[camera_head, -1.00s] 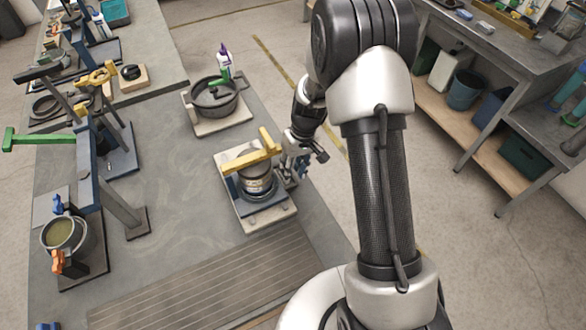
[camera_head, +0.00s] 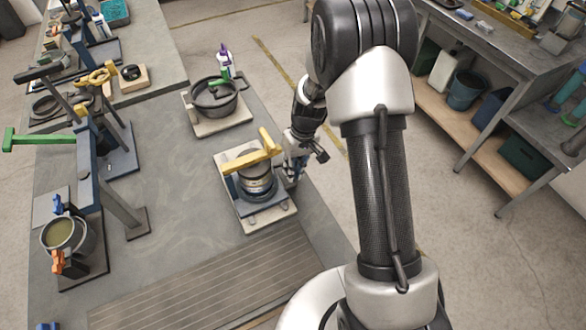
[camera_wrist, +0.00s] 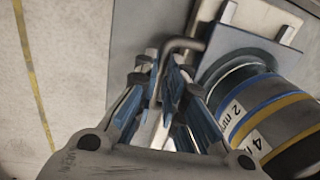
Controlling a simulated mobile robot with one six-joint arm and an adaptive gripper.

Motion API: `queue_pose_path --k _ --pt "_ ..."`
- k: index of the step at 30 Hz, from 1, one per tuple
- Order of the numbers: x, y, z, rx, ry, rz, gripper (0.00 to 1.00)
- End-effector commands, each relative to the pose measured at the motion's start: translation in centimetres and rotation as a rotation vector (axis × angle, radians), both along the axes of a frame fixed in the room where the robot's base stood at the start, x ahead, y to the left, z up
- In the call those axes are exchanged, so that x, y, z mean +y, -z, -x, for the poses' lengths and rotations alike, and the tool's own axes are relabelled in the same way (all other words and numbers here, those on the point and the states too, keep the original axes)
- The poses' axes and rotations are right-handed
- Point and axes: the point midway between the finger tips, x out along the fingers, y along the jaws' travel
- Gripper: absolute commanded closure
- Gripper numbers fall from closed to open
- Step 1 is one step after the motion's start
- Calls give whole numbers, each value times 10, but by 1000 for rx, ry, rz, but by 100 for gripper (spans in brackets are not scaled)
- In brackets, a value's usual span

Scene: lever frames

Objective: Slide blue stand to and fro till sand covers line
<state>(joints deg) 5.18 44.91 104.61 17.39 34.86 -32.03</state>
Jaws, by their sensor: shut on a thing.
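The blue stand (camera_head: 244,207) sits on a pale base plate on the bench and carries a round banded stack (camera_head: 258,180). In the wrist view the blue stand (camera_wrist: 252,45) lies at upper right, beside the stack (camera_wrist: 262,112) with its blue and yellow bands and labels. A bent grey rod (camera_wrist: 187,44) reaches from the stand to my fingers. My gripper (camera_wrist: 165,80) is shut on this rod; in the head view my gripper (camera_head: 297,165) is at the stand's right side. I cannot make out any sand or line.
A yellow bar (camera_head: 252,160) crosses above the stack. A dark pan (camera_head: 212,98) on its own base stands behind. Blue posts with a green handle (camera_head: 40,140) and a pot (camera_head: 62,235) are at left. A grooved board (camera_head: 215,275) lies in front; the bench between is mostly clear.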

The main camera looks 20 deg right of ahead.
Motion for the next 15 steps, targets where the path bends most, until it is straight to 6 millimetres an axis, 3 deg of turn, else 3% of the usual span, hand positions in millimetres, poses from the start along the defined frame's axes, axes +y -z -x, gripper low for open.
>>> queue_pose_path --k 4,12,15 --pt "3 0 -17 -4 -2 -1 100" --pt "13 0 -69 -7 -2 0 100" --pt "16 0 -79 -4 -2 0 100"
